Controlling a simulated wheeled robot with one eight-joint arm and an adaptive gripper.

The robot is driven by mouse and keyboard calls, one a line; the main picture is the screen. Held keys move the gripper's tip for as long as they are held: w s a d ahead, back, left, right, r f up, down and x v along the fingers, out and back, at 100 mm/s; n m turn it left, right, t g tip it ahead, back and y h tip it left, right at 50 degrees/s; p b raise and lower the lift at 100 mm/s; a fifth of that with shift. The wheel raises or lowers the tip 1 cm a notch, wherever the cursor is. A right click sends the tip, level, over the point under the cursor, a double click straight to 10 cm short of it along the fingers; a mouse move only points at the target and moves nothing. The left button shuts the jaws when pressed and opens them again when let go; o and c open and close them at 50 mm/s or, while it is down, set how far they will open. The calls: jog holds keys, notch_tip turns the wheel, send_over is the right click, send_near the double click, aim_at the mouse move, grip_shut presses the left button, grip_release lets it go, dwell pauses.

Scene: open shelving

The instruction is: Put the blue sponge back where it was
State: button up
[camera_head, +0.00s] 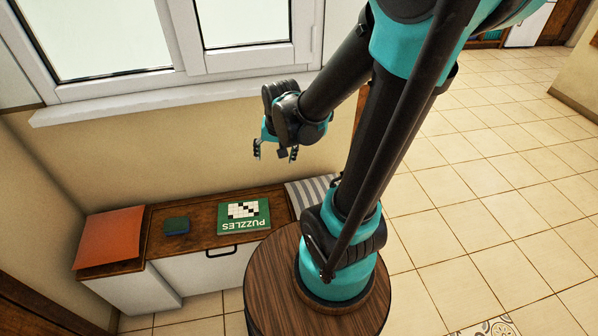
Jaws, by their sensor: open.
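A small sponge (177,227), dark green on top with a blue lower edge, lies flat on the brown wooden top of a low cabinet (203,241). It sits between an orange-red flat item and a green puzzle book. My gripper (275,154) is open and empty, pointing down. It hangs in the air in front of the wall below the window, up and to the right of the sponge in the picture and clear of it. Nothing hides the sponge.
The orange-red item (111,237) covers the cabinet's left end. The puzzle book (244,216) lies right of the sponge. A striped grey-white cloth or cushion (310,193) is at the right end. A window sill (180,96) juts out above. Open tiled floor (480,200) lies right.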

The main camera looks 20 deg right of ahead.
jog(key=s+d+f+n, duration=0.1)
jog(key=s+d+n, duration=0.2)
jog(key=s+d, duration=0.2)
jog(key=shift+s+f+n+t+h, duration=0.15)
jog(key=shift+s+n+t+h, duration=0.2)
jog(key=shift+s, duration=0.9)
jog(key=shift+c, duration=0.6)
